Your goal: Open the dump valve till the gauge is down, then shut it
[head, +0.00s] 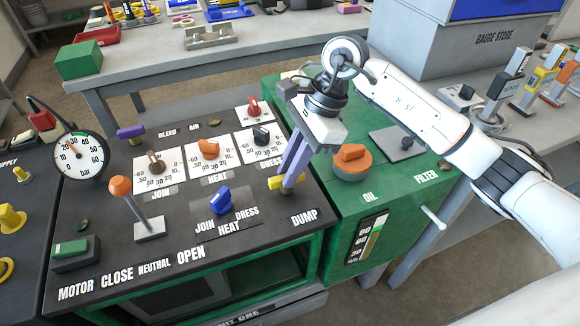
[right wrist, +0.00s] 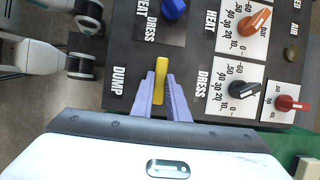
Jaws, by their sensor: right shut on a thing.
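The yellow dump valve handle (head: 274,184) is at the right end of the black panel, behind the DUMP label. It also shows in the right wrist view (right wrist: 160,66), running up and down the picture. My right gripper (head: 287,183) reaches down from above, its purple fingers shut on the handle, one on each side in the right wrist view (right wrist: 160,95). The fingers hide part of the handle. The round white gauge (head: 80,157) stands at the panel's left back. Its needle points up and left, near the 20 mark; the exact reading is too small to tell. My left gripper is not in view.
Near the handle are a blue selector knob (head: 219,200) and a black dress knob (head: 261,136). An orange-topped lever (head: 121,187) stands upright at the panel's left. An orange oil cap (head: 351,154) sits on the green box (head: 335,205) at right.

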